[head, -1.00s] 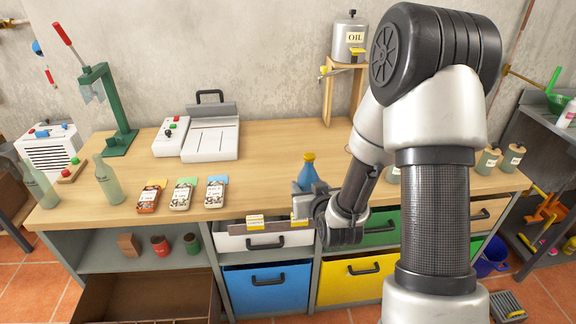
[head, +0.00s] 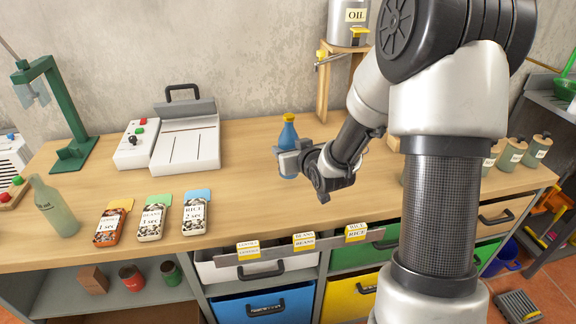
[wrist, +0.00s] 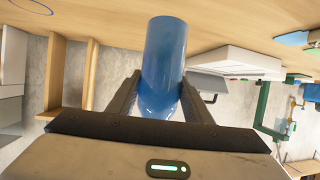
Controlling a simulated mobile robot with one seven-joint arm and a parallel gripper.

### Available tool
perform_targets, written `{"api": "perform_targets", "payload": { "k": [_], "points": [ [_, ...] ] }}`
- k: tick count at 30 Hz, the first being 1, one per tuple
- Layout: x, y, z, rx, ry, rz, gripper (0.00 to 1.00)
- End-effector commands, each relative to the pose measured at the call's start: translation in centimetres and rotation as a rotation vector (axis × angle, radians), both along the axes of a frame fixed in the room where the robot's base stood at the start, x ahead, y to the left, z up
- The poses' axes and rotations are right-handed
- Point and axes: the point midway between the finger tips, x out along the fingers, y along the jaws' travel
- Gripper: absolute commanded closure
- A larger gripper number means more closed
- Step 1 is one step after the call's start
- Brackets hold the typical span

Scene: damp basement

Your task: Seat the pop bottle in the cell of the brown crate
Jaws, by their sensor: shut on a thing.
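A blue bottle with a yellow cap (head: 289,136), which I take as the pop bottle, is upright in my gripper (head: 287,161) in the head view. My gripper is shut around its side, above the workbench. In the wrist view the blue bottle (wrist: 164,55) lies between both fingers. Whether its base touches the bench top is not clear. An edge of a brown box (head: 150,315), probably the brown crate, shows at the bottom left of the head view. Its cells are out of view.
On the workbench (head: 250,215) stand a pale green bottle (head: 54,207), several labelled packets (head: 152,218), a white machine (head: 170,142) and a green press (head: 60,110). A wooden stand with an oil can (head: 347,28) is behind my arm. Drawers (head: 262,306) lie below the bench's front edge.

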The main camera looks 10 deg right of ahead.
Motion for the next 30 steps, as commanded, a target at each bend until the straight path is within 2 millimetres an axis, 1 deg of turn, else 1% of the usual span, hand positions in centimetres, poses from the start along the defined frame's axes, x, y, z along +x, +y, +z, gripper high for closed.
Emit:
{"api": "perform_targets", "payload": {
  "k": [5,9,11,18,23,24,26,27,30],
  "points": [
    [0.0,0.0,-1.4,0.0,-0.002,0.0,0.85],
    [0.0,0.1,-3.5,0.0,0.0,0.001,0.85],
    [0.0,0.1,-4.1,0.0,-0.001,0.001,0.85],
    [0.1,0.1,-4.1,-0.001,-0.004,0.001,0.85],
    [0.1,0.1,-4.6,-0.001,-0.004,0.001,0.85],
    [0.0,0.0,-4.5,-0.001,-0.002,0.0,0.49],
    [0.0,0.0,-4.5,-0.001,-0.001,0.0,0.39],
    [0.0,0.0,-4.5,-0.001,-0.001,0.0,0.36],
    [0.0,0.0,-4.5,-0.001,-0.001,0.0,0.36]
  ]
}}
